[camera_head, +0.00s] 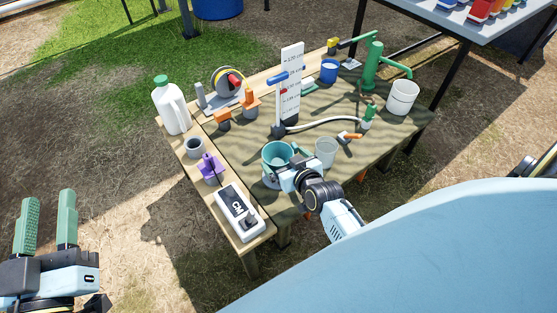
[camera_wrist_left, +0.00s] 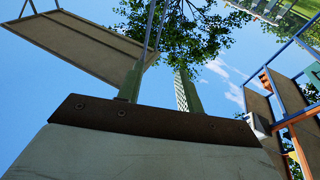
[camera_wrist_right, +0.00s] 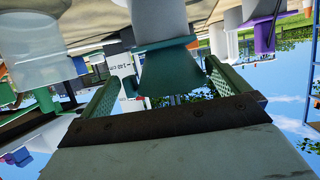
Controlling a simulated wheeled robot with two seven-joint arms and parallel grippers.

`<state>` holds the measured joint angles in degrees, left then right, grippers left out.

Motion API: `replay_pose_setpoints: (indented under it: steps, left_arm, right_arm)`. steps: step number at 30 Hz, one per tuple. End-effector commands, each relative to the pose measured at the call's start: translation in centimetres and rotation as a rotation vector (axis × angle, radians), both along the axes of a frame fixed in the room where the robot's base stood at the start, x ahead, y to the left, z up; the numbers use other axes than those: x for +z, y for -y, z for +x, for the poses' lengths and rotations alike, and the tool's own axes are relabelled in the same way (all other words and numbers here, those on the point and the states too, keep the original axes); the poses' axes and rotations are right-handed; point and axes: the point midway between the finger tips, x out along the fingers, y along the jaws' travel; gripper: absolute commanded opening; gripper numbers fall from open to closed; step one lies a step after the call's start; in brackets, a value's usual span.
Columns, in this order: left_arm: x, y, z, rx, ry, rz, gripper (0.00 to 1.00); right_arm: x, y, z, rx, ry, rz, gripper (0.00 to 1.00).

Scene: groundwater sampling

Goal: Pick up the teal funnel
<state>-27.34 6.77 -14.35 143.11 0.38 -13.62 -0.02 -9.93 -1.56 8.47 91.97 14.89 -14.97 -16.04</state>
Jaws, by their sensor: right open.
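The teal funnel (camera_head: 277,153) stands wide end up near the front of the sampling table, on a pale round support. In the right wrist view, turned upside down, the funnel (camera_wrist_right: 168,72) shows between my fingers, with the grey support (camera_wrist_right: 160,20) beyond it. My right gripper (camera_head: 288,164) is open at the funnel's near right side, one finger on each side. I cannot tell whether either finger touches it. My left gripper (camera_head: 47,197) is open and empty, off the table at the left; its parted fingers show in the left wrist view (camera_wrist_left: 158,80).
A clear cup (camera_head: 326,152) stands close right of the funnel. A white meter box (camera_head: 238,212), purple holder (camera_head: 211,168) and white jug (camera_head: 171,108) line the left plank. A hose (camera_head: 330,122), blue cup (camera_head: 329,71), green pump (camera_head: 373,65) and white bucket (camera_head: 402,98) are farther back.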

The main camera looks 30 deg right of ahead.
Motion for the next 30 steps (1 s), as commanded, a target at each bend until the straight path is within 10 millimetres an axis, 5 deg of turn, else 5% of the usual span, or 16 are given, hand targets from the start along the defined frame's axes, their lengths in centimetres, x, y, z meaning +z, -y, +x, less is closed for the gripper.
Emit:
replay_pose_setpoints:
  steps: [9, 22, 30]
  left_arm:
    - [3.8, 0.2, -1.5, -0.014, 0.289, -0.092, 0.36]
    - [5.0, 0.1, -2.2, -0.014, 0.379, -0.118, 0.36]
    - [4.9, 0.1, -2.2, -0.014, 0.377, -0.117, 0.36]
  right_arm:
    - [-1.0, 0.1, 2.2, 0.000, 0.001, 0.000, 1.00]
    - [-1.1, 0.1, 3.0, 0.000, 0.000, 0.000, 1.00]
    - [-1.1, 0.2, 3.0, 0.000, 0.001, 0.000, 0.70]
